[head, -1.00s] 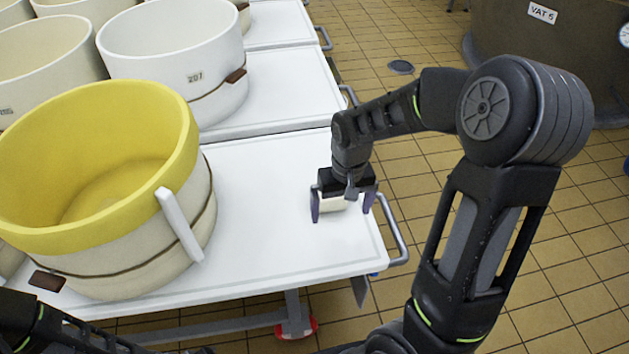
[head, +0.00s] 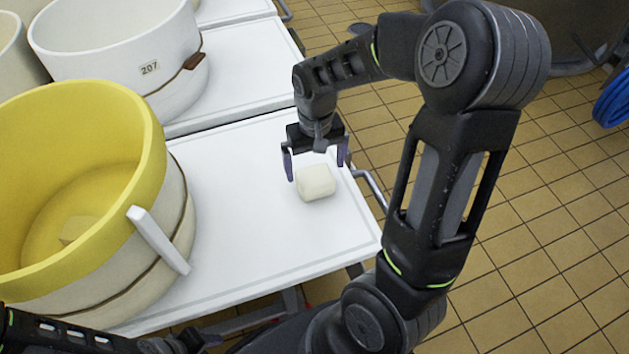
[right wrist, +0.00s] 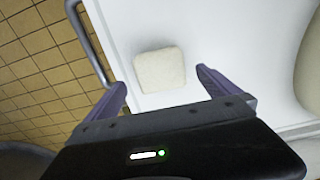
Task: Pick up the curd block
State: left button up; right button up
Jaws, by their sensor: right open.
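The curd block (head: 316,182) is a small cream-white block with rounded edges, lying on the white table top. My right gripper (head: 315,168) is open and empty, its purple fingers just beyond and above the block in the head view. In the right wrist view the curd block (right wrist: 160,70) shows whole, past the fingertips and between their lines, with the open right gripper (right wrist: 162,80) apart from it. My left arm shows at the bottom left of the head view; its gripper (head: 195,343) is dark, cut off at the edge, and its jaws are unclear.
A large tub with a yellow lining (head: 150,125) stands left on the white table (head: 235,235), with a pale yellow lump (head: 77,230) inside. A white tub marked 207 (head: 120,45) stands behind. A metal rail (head: 371,190) runs along the table's right edge. Table around the block is clear.

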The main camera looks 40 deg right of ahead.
aim_at(315, 175)
jog(key=shift+f, duration=0.6)
jog(key=shift+f, duration=0.1)
notch_tip(315, 175, down, 5)
jog(key=shift+f+b, duration=0.1)
jog(key=shift+b, duration=0.7)
jog(key=shift+c, duration=0.2)
jog(key=c, duration=1.8)
jog(key=shift+o, duration=0.2)
jog(key=shift+r, duration=0.2)
notch_tip(315, 175, up, 10)
jog(key=p, duration=0.2)
jog(key=shift+p, duration=0.3)
